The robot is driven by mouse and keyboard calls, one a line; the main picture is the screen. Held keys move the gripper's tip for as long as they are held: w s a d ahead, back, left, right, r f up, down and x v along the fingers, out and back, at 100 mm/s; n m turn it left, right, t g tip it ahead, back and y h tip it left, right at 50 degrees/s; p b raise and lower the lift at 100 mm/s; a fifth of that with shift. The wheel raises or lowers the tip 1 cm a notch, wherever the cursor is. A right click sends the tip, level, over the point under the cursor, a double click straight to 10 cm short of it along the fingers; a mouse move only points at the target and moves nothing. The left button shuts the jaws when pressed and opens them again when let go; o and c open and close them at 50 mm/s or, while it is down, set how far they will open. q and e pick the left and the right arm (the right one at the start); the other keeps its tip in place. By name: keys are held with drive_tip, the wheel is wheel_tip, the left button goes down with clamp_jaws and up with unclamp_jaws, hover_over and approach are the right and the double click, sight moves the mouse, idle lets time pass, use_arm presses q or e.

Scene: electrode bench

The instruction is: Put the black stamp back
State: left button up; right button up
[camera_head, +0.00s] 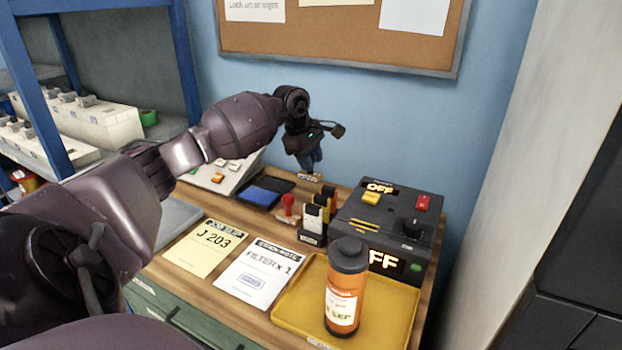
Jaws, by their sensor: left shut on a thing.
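My left gripper (312,160) is at the back of the bench, near the wall, with its fingers pointing down. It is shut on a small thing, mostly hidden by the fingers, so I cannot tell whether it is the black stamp. A small pale piece (310,177) shows just below the fingertips; I cannot tell whether they touch it. A red-handled stamp (289,205) stands right of the blue ink pad (265,190). A dark rack (312,238) with several upright black, white and yellow pieces stands right of it. My right gripper is not in view.
A yellow tray (290,312) holds an orange bottle with a dark cap (345,290). A dark device (388,222) with "OFF" displays stands behind it. Two paper slips (205,245) (262,275) lie at the front. Blue shelving (25,75) stands at left.

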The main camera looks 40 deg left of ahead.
sight(311, 178)
use_arm(q)
wheel_tip(311, 178, down, 5)
drive_tip(key=shift+f, duration=0.35)
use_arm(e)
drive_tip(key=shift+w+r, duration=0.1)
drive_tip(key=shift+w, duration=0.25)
use_arm(q)
drive_tip(key=o, duration=0.3)
drive_tip(key=shift+f, duration=0.2)
drive_tip(key=o, duration=0.5)
drive_tip(key=shift+r, duration=0.1)
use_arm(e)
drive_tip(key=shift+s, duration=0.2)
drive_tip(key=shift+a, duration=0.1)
